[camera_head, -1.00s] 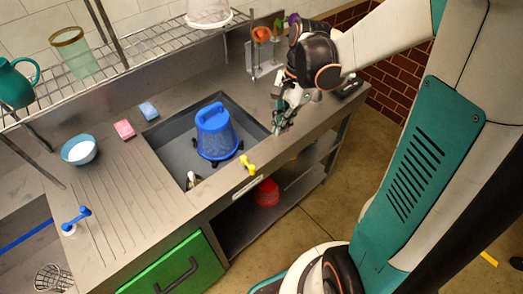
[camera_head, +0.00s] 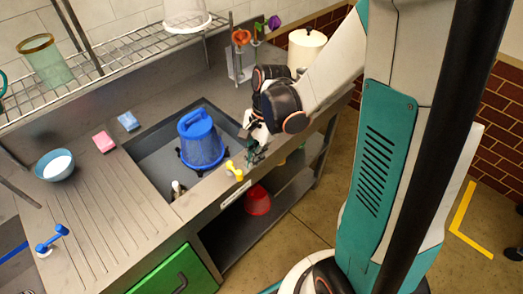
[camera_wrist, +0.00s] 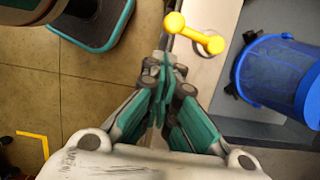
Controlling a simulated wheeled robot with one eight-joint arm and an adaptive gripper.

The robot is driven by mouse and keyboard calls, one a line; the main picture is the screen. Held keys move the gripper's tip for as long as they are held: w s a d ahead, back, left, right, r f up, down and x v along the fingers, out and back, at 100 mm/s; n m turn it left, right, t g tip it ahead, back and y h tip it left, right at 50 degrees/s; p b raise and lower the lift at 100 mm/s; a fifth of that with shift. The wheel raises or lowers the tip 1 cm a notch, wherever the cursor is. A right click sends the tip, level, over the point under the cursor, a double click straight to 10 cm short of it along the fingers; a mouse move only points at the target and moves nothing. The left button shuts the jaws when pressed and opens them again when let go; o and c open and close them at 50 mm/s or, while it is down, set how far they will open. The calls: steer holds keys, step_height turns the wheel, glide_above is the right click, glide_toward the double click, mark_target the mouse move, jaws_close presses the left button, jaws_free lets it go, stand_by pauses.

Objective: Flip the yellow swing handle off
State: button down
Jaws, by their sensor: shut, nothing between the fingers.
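The yellow swing handle (camera_head: 233,169) stands on the front rim of the sink counter, right in front of the sink basin. In the wrist view the yellow handle (camera_wrist: 194,34) shows as a bar with a rounded knob at each end, just beyond my fingertips. My gripper (camera_head: 254,158) is shut and empty, to the right of the handle near the counter's front edge. In the wrist view my gripper (camera_wrist: 164,62) points toward the handle with a small gap between them; I see no contact.
A blue mesh bin (camera_head: 201,142) stands in the sink basin (camera_head: 152,152), close to my gripper. A blue swing handle (camera_head: 52,239) is at the far left. A red bucket (camera_head: 258,200) sits on the shelf below. A pink sponge (camera_head: 104,141) and a blue sponge (camera_head: 128,121) lie behind the sink.

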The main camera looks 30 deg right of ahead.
steer(key=shift+s+a, duration=0.2)
steer(key=shift+a, duration=0.5)
